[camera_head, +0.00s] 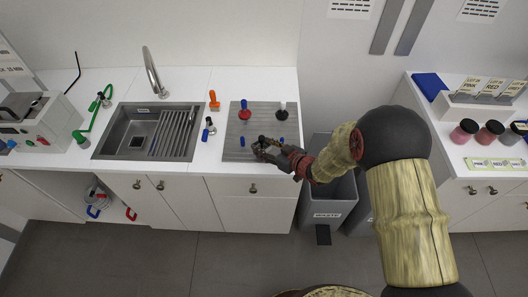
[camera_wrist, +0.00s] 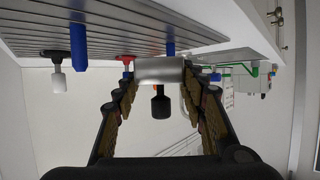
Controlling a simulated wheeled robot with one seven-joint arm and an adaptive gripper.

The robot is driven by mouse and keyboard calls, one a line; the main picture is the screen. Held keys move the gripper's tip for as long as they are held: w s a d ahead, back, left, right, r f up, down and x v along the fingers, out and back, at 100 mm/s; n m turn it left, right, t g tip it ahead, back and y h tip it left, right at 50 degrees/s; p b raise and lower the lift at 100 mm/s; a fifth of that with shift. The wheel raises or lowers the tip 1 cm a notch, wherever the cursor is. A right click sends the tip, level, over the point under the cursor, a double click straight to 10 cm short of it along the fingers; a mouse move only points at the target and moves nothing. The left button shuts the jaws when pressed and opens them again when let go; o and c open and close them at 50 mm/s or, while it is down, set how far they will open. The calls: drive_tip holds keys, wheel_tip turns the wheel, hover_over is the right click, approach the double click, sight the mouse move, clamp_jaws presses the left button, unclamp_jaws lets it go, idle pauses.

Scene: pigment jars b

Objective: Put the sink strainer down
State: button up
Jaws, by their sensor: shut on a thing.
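My gripper (camera_head: 264,150) is over the front part of the grooved grey board (camera_head: 236,152) to the right of the sink. In the wrist view its fingers (camera_wrist: 160,88) are closed on the sink strainer (camera_wrist: 160,70), a short silvery cylinder with a black knob (camera_wrist: 160,104). The wrist picture appears upside down, with the board at the top. I cannot tell whether the strainer touches the board. In the head view the strainer is mostly hidden by my gripper.
Two blue pegs (camera_head: 242,142) (camera_head: 283,142) stand on the board near my gripper.

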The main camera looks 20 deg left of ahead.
drive_tip(key=shift+w+a+f, duration=0.15)
drive_tip(key=shift+w+f, duration=0.15)
drive_tip(key=shift+f, duration=0.05)
drive_tip(key=shift+f+b, duration=0.3)
drive_tip(key=shift+f, duration=1.2)
drive_tip(key=shift+f, duration=0.2)
drive_tip(key=o, duration=1.4)
